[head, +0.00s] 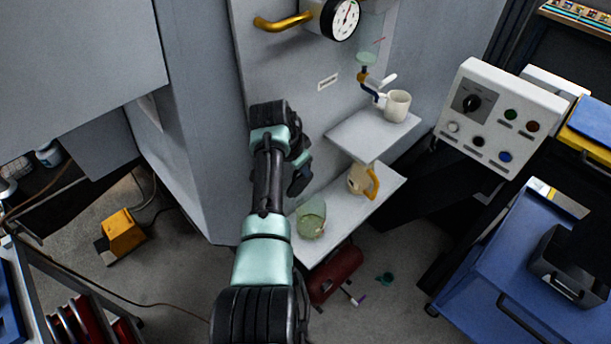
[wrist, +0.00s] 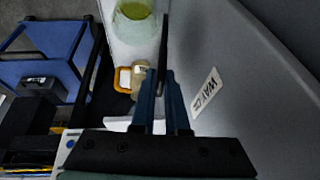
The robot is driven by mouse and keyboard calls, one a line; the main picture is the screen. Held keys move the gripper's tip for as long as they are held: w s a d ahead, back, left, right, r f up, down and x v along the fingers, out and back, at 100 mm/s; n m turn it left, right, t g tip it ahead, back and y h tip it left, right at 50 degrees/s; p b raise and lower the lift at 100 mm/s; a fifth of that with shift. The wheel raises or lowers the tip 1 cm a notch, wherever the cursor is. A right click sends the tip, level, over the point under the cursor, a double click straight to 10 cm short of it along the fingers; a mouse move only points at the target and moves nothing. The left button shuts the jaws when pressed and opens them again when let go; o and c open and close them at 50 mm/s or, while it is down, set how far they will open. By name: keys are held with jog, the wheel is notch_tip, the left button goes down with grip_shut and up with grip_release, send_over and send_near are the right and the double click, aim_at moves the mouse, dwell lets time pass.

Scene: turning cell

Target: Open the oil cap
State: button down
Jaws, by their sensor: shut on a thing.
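My gripper (wrist: 161,75) points along the grey panel in the wrist view. Its two dark blue fingers are close together on a thin dark piece (wrist: 164,40), seen edge-on between and beyond the fingertips. It is probably the oil cap, but its full shape does not show. A white label (wrist: 207,91) reading "WAY" and a partly legible word is on the panel beside the fingers. In the head view my gripper (head: 299,180) is dark, near the panel and above the lower shelf. My arm hides much of the panel there, and no cap can be made out.
A glass jar of greenish liquid (head: 311,221) and a cream jug with a yellow handle (head: 355,180) stand on the lower shelf (head: 335,225). A white mug (head: 397,105) stands on the upper shelf (head: 350,133). A control box (head: 500,115) and blue cart (head: 500,265) are at right.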

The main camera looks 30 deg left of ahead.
jog(key=shift+a+f, duration=0.25)
jog(key=shift+a, duration=0.15)
jog(key=c, duration=1.3)
grip_release()
jog(key=o, duration=0.4)
jog(key=shift+r, duration=0.1)
jog(key=shift+w, duration=0.1)
jog(key=shift+r, duration=0.2)
jog(key=shift+s+a+r, duration=0.1)
jog(key=shift+s+r, duration=0.15)
jog(key=shift+r, duration=0.3)
jog(key=b+v, duration=0.3)
jog(key=v, duration=0.8)
jog(key=shift+s+r, duration=0.15)
jog(key=shift+r, duration=0.1)
